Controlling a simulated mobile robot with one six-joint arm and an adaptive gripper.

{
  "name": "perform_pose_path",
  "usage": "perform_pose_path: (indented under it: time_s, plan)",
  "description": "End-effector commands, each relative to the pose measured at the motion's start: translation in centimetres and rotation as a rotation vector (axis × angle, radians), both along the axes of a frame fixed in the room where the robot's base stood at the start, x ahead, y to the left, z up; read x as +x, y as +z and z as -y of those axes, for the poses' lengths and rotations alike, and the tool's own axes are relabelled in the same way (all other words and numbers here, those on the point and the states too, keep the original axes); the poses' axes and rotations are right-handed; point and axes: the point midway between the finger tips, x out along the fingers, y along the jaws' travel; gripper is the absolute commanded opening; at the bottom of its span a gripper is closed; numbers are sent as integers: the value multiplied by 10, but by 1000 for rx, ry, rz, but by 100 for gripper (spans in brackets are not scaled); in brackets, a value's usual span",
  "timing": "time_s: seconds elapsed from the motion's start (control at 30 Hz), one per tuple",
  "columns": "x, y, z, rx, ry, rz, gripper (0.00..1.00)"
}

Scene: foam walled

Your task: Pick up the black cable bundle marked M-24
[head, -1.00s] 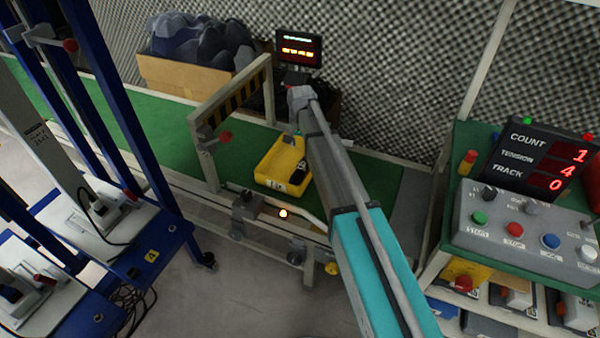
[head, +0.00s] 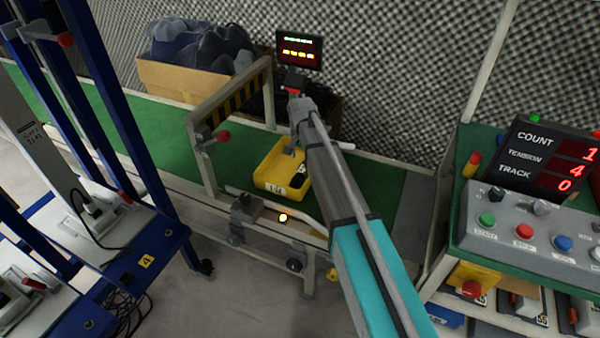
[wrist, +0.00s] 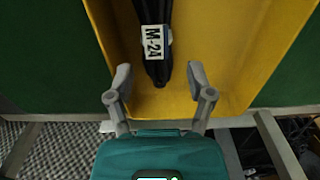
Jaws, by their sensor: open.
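The black cable bundle (wrist: 155,66) lies in the yellow tray (wrist: 215,80) in the wrist view. Its white label reads M-24. My gripper (wrist: 159,78) is open, with one fingertip on each side of the bundle's near end, and neither finger is seen touching it. The far end of the bundle is cut off by the top of the wrist view. In the head view the yellow tray (head: 266,188) stands on the green conveyor, with the dark bundle (head: 298,175) at its right side. My arm hides part of the tray's right side there.
The green conveyor (head: 165,128) runs along the foam wall. A striped gate (head: 233,103) stands left of the tray, and a small display (head: 299,50) behind. A control panel (head: 530,225) is at right, and a blue frame (head: 120,130) at left.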

Motion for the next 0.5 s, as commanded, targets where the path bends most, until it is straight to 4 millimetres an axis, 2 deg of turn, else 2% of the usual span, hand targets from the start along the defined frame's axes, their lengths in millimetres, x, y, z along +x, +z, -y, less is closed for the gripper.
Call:
perform_pose_path:
  time_s: [0.17,0.5]
  plan:
    - [-1,-6,1,0,0,0,69]
    - [-5,-32,2,0,0,0,69]
